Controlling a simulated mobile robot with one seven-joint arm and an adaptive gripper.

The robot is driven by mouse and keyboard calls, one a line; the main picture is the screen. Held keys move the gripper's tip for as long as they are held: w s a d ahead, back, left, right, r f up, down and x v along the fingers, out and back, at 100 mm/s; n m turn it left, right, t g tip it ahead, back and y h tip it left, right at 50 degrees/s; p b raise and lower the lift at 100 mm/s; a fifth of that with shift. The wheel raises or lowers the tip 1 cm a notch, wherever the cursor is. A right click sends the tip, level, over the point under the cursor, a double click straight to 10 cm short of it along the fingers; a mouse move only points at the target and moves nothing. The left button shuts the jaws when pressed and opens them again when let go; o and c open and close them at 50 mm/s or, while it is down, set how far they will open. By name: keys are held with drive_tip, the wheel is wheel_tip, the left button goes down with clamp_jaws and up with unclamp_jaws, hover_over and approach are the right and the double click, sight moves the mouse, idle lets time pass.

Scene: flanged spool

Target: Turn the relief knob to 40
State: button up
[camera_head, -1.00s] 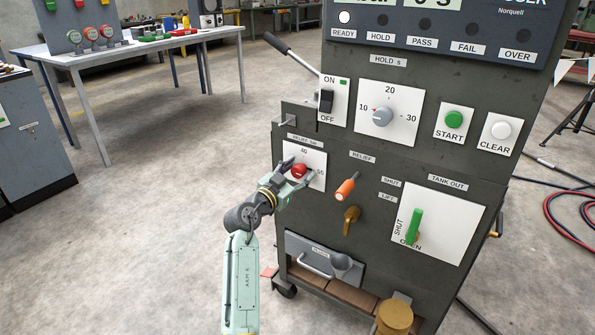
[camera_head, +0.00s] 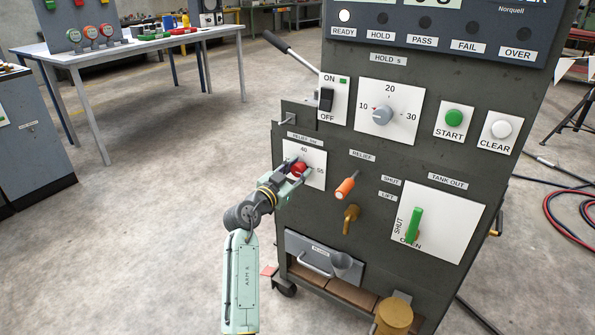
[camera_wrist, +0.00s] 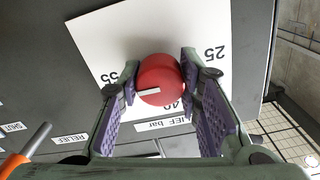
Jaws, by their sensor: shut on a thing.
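The red relief knob (camera_head: 299,168) sits on a white scale plate (camera_head: 318,155) on the left of the machine's front. In the wrist view the knob (camera_wrist: 165,70) shows between my gripper's fingers (camera_wrist: 159,80), one on each side and touching it. My gripper (camera_head: 296,170) is shut on the knob. A short white mark (camera_wrist: 149,91) on the knob lies left of its middle in the wrist view, toward the 55 side. There the 55 is at left, the 25 at right and the 40, partly hidden by the knob, below.
An orange-tipped relief lever (camera_head: 345,188) is right of the plate, with a brass spout (camera_head: 351,214) below it. The green tank-out handle (camera_head: 414,224) is further right. The hold dial (camera_head: 382,115) and power switch (camera_head: 326,99) are above.

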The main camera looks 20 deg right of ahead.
drive_tip(key=shift+n, duration=0.3)
drive_tip(key=n, duration=0.8)
drive_tip(key=shift+r+p, duration=0.1)
drive_tip(key=shift+p, duration=0.3)
drive_tip(key=n+p, duration=0.2)
drive_tip(key=n, duration=0.2)
drive_tip(key=shift+n, duration=0.3)
drive_tip(key=shift+n+p, duration=1.25)
drive_tip(key=shift+n, duration=1.05)
drive_tip(key=o, duration=1.1)
drive_tip(key=shift+o, duration=0.2)
